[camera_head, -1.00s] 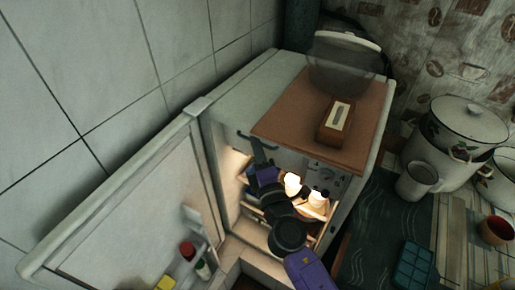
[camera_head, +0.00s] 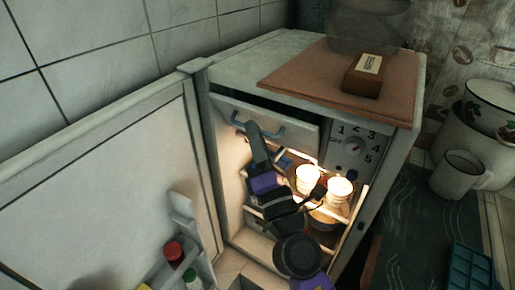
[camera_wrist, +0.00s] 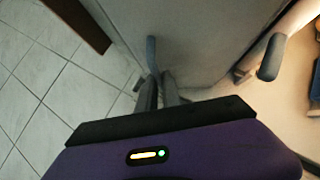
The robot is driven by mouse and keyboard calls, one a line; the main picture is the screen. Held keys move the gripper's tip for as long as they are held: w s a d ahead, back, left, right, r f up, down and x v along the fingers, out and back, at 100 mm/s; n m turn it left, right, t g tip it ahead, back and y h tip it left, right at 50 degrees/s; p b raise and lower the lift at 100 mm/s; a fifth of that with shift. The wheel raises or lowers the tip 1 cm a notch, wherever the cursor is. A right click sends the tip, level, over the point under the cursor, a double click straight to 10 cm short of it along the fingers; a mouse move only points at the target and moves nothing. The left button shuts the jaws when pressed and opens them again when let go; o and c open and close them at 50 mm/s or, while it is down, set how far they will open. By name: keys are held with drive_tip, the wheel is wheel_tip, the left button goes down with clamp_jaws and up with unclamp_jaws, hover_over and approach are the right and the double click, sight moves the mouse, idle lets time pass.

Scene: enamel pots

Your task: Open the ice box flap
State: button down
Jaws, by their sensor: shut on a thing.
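The ice box flap (camera_head: 290,128) is a pale grey panel at the top of the open fridge. A dark gap shows above its upper edge, so it seems tilted slightly outward. My gripper (camera_head: 250,127) reaches up from below and is shut on the handle's left part. The flap (camera_wrist: 205,40) fills the upper middle there. The exact finger contact is partly hidden.
The fridge door (camera_head: 100,190) stands wide open at left, with bottles on its shelf. A numbered dial (camera_head: 353,147) sits right of the flap. Lit jars (camera_head: 339,190) stand below. A brown box (camera_head: 366,76) lies on the fridge top. A white mug (camera_head: 458,174) stands at right.

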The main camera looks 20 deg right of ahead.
wheel_tip(320, 180, down, 11)
drive_tip(key=n+t+y+b, duration=0.1)
drive_tip(key=n+y+b, duration=0.8)
drive_tip(key=b, duration=1.6)
drive_tip(key=shift+s+a+n+t, duration=0.35)
drive_tip(key=shift+a+n+t, duration=0.1)
drive_tip(key=shift+n, duration=0.75)
drive_tip(key=shift+d, duration=0.15)
drive_tip(key=c, duration=1.5)
unclamp_jaws()
drive_tip(key=shift+r, duration=0.1)
drive_tip(key=shift+a, duration=0.2)
